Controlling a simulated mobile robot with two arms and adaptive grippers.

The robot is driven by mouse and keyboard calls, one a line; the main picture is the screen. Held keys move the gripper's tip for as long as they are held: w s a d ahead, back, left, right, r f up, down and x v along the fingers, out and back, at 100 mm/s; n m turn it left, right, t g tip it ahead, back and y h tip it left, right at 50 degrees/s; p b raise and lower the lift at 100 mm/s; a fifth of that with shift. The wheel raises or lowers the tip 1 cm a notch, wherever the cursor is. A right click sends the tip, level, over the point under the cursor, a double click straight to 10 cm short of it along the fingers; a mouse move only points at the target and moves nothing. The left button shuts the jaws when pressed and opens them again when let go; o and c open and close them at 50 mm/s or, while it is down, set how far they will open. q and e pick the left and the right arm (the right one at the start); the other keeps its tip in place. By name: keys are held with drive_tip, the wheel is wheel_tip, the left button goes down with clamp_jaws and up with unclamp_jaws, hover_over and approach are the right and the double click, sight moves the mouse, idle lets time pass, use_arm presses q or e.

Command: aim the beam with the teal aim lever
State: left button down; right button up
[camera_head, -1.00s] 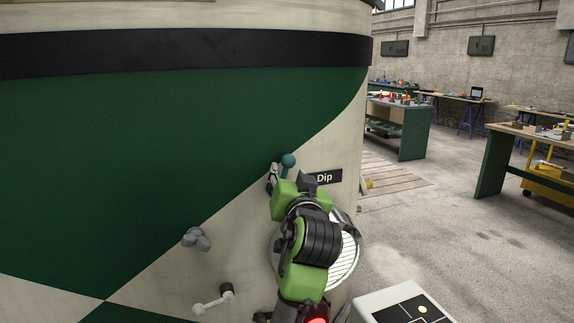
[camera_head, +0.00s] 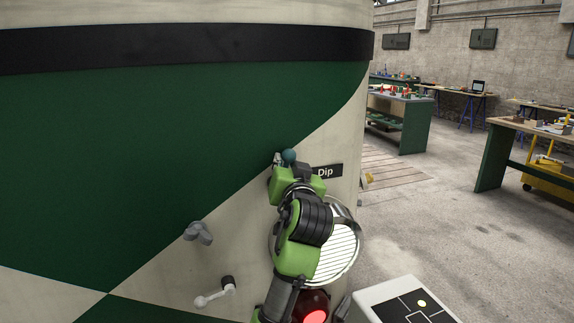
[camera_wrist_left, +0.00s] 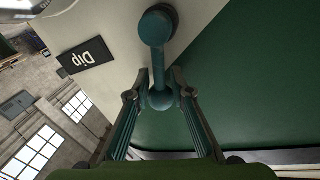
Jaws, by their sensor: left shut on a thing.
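The teal aim lever (camera_head: 289,157) stands out from the curved tram front, just left of the black "Dip" label (camera_head: 326,171). In the head view mostly its round knob shows; my wrist hides the rest. In the left wrist view the lever (camera_wrist_left: 157,62) runs from a round end at the top to a smaller end between my fingers. My left gripper (camera_head: 281,160) is shut on that end, one finger on each side, as the left wrist view (camera_wrist_left: 159,98) shows. The label (camera_wrist_left: 86,55) appears upside down there. My right gripper is not in view.
A round ribbed headlamp (camera_head: 340,252) sits below the lever, partly behind my arm. A grey wing knob (camera_head: 199,232) and a white crank handle (camera_head: 214,293) stick out lower left. A pale box with a black panel (camera_head: 412,306) stands lower right. Workbenches (camera_head: 401,120) are farther off.

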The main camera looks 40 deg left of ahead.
use_arm(q)
drive_tip(key=shift+s+a+f+n+b, duration=0.15)
drive_tip(key=shift+s+n+b, duration=0.1)
drive_tip(key=shift+n+b, duration=0.25)
drive_tip(key=shift+s+a+r+n+b, duration=0.1)
drive_tip(key=shift+s+n+b, duration=0.1)
drive_tip(key=shift+n+b, duration=0.25)
drive_tip(key=shift+s+a+r+n+y+b, duration=0.2)
drive_tip(key=shift+s+r+n+y+b, duration=0.1)
drive_tip(key=shift+n, duration=0.35)
drive_tip(key=shift+s+r, duration=0.1)
drive_tip(key=shift+r, duration=0.15)
drive_tip(key=c, duration=1.8)
unclamp_jaws()
drive_tip(key=shift+d+f, duration=0.1)
drive_tip(key=shift+f, duration=0.15)
drive_tip(key=v, duration=1.2)
drive_tip(key=shift+s, duration=0.1)
